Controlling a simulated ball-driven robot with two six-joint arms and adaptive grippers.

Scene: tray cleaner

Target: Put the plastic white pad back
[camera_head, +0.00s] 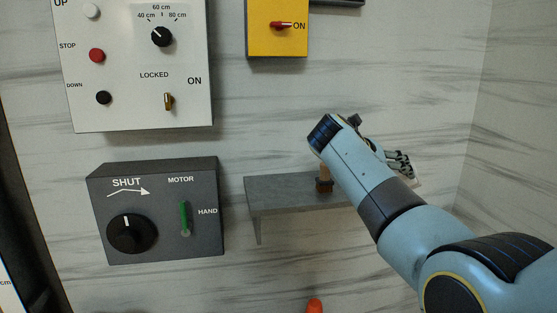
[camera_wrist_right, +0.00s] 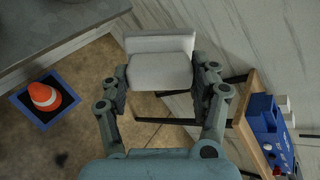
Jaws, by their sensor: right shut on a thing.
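The white plastic pad (camera_wrist_right: 160,68) is between the fingers of my right gripper (camera_wrist_right: 163,85) in the right wrist view. It looks like a pale block with a wider flat edge along its far side. The fingers touch it on its left and right sides and are shut on it. In the head view my right gripper (camera_head: 402,164) is at the right, in front of the marbled wall and near the right end of a grey shelf. My forearm hides part of the shelf, and only a small pale bit of the pad shows there. My left gripper is not in view.
The grey wall shelf (camera_head: 285,190) holds a small brown object (camera_head: 324,185). Control boxes hang to the left: dark grey (camera_head: 157,180), white (camera_head: 130,110) and yellow (camera_head: 262,45). The wrist view shows an orange cone (camera_wrist_right: 45,97) on the floor and a wooden shelf (camera_wrist_right: 243,128) with a blue item (camera_wrist_right: 265,120).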

